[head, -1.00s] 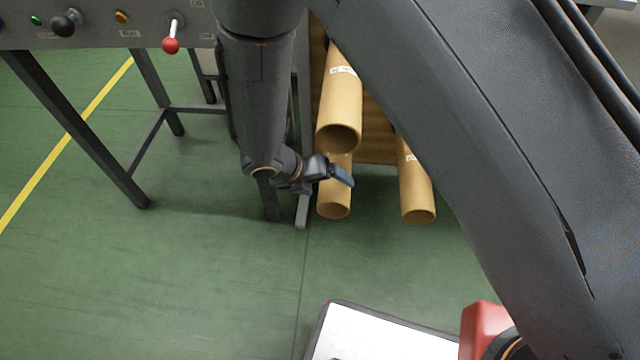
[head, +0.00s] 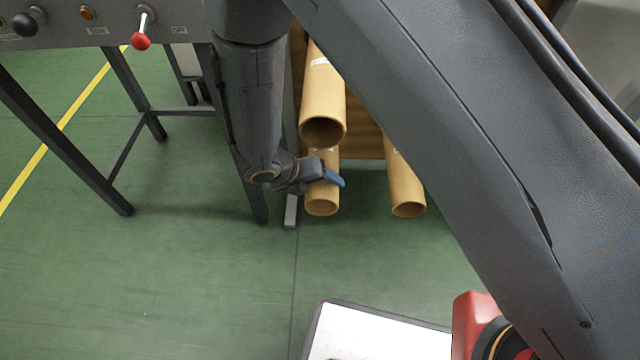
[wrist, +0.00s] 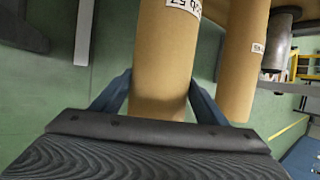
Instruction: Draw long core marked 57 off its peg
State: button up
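A long tan core (wrist: 163,65) runs between the two blue fingers of my gripper (wrist: 160,85) in the wrist view. Its white label, partly cut off at the top, appears to end in 57. One finger lies along each side of the core, close to its surface; whether they touch is unclear. The core's near end is hidden behind the gripper body. In the head view, my gripper (head: 333,179) is at the lower left core (head: 321,206), near its open front end, with a finger crossing in front of it.
Another core (head: 323,105) sits just above, and a third core (head: 406,190) is to the right. A neighbouring labelled core (wrist: 243,60) is close to the right finger. A dark machine leg (head: 245,185) stands left of my gripper.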

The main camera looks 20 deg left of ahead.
jog(key=c, duration=0.8)
jog(key=shift+r+p, duration=0.25)
jog(key=shift+p, duration=0.25)
jog(key=shift+s, duration=0.1)
jog(key=shift+s+d+p, duration=0.8)
jog(key=shift+s+d, duration=0.1)
jog(key=shift+s, duration=2.8)
jog(key=shift+s+d+p, duration=0.8)
jog(key=shift+s+d, duration=0.1)
jog(key=shift+s, duration=2.8)
jog(key=shift+s+d+p, duration=0.8)
jog(key=shift+s+d, duration=0.1)
jog(key=shift+s, duration=2.8)
